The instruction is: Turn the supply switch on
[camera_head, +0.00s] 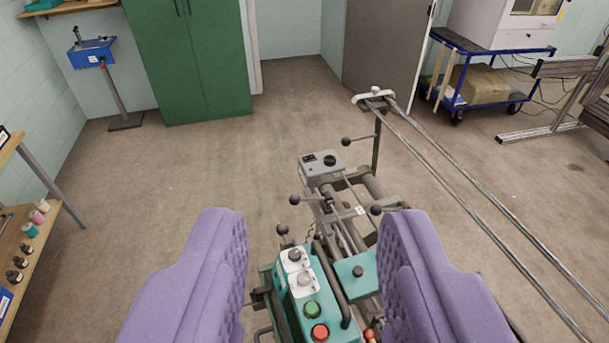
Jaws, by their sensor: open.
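My gripper (315,228) shows as two purple padded fingers, wide apart with nothing held between them. Between and below the fingertips is a teal control box (327,298) on a machine. It carries two grey rotary switches on white plates, an upper one (295,255) and a lower one (304,279). Below them are a green button (312,309) and a red button (320,332). I cannot read labels, so which one is the supply switch, and its setting, I cannot tell. My fingers appear apart from the box.
The machine has a grey box with a dark knob (330,160), several ball-ended levers and long rails (480,190) running right. A wooden shelf with bottles (28,248) stands left. A green cabinet (190,60) and a blue cart (480,85) stand behind. Floor is clear centre-left.

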